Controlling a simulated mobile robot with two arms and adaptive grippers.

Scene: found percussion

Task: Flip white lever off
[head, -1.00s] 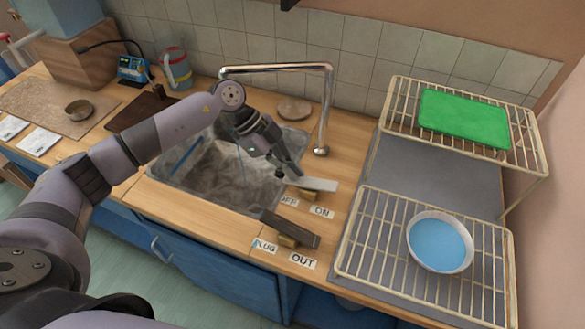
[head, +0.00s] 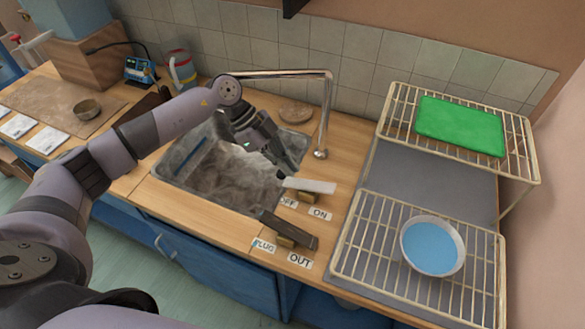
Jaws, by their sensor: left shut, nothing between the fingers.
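The white lever (head: 314,187) sits on a small wooden block at the right edge of the sink, above the "OFF" label (head: 288,202) and the "ON" label (head: 320,214). My left gripper (head: 284,172) is shut and empty. Its tips are at the left end of the lever, over the sink's right side; I cannot tell whether they touch it. A dark lever (head: 290,230) stands nearer, by the "PLUG" label (head: 264,246) and the "OUT" label (head: 300,261). My right gripper is not in view.
A tall metal faucet (head: 326,110) arches over the sink (head: 165,172) behind my arm. A wire rack (head: 350,250) at the right holds a bowl with blue inside (head: 432,247). A green board (head: 460,127) lies on the upper rack.

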